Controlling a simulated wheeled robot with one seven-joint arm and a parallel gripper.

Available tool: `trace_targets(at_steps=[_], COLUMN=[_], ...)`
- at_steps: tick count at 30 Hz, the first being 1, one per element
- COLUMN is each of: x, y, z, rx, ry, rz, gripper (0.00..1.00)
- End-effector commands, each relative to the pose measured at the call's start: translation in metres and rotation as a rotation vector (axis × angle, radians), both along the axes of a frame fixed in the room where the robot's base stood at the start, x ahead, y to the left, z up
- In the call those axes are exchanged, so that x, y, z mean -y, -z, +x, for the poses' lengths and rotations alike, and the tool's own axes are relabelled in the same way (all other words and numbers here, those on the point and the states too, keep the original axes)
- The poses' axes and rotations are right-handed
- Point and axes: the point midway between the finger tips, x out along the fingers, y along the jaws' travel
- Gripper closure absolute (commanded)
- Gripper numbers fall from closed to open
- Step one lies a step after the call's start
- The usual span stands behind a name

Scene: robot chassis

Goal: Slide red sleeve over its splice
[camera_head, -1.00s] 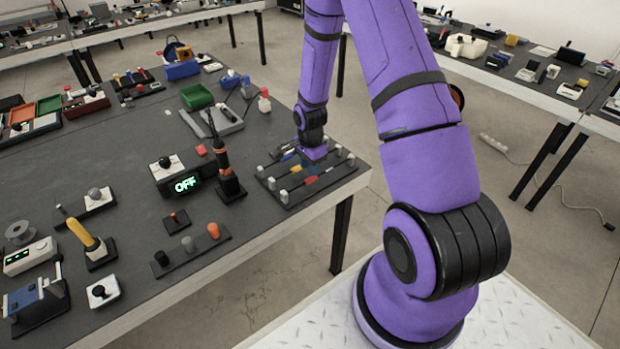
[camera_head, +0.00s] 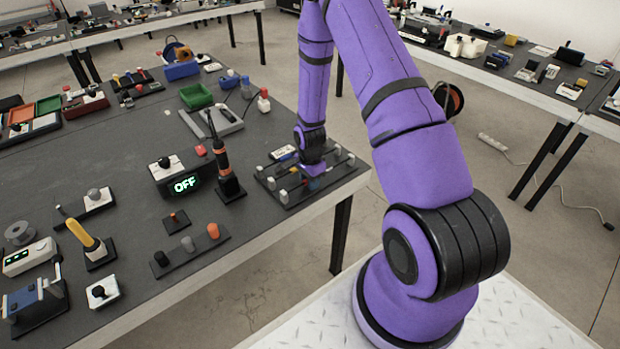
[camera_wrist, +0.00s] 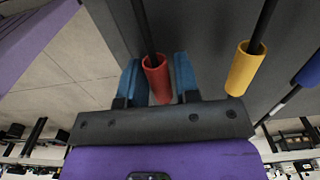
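The red sleeve (camera_wrist: 157,78) is a short tube around a dark rod in the wrist view. My gripper (camera_wrist: 160,75) has two blue fingers, one on each side of the red sleeve. The fingers look spread, with a narrow gap at the left of the sleeve; firm contact is not visible. The red sleeve's splice cannot be made out.
A yellow sleeve (camera_wrist: 245,68) on its own rod is to the right of the red one, and a blue sleeve (camera_wrist: 310,70) is at the right edge. Grey posts stand along the board. A black and orange tool (camera_head: 222,160) stands upright left of the board.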

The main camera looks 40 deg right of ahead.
Motion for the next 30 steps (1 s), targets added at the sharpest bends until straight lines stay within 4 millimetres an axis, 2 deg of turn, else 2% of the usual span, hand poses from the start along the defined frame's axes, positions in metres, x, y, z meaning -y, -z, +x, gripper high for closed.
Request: trace_targets(at_steps=[1,2,10,30], x=[0.0,0.0,0.002,0.025], y=[0.0,0.0,0.0,-0.001], z=[0.0,0.0,0.0,0.001], rx=[0.0,0.0,0.0,0.001], ry=[0.0,0.0,0.001,0.0], rz=[0.0,0.0,0.0,0.0], gripper=[0.82,0.88,0.88,0.87])
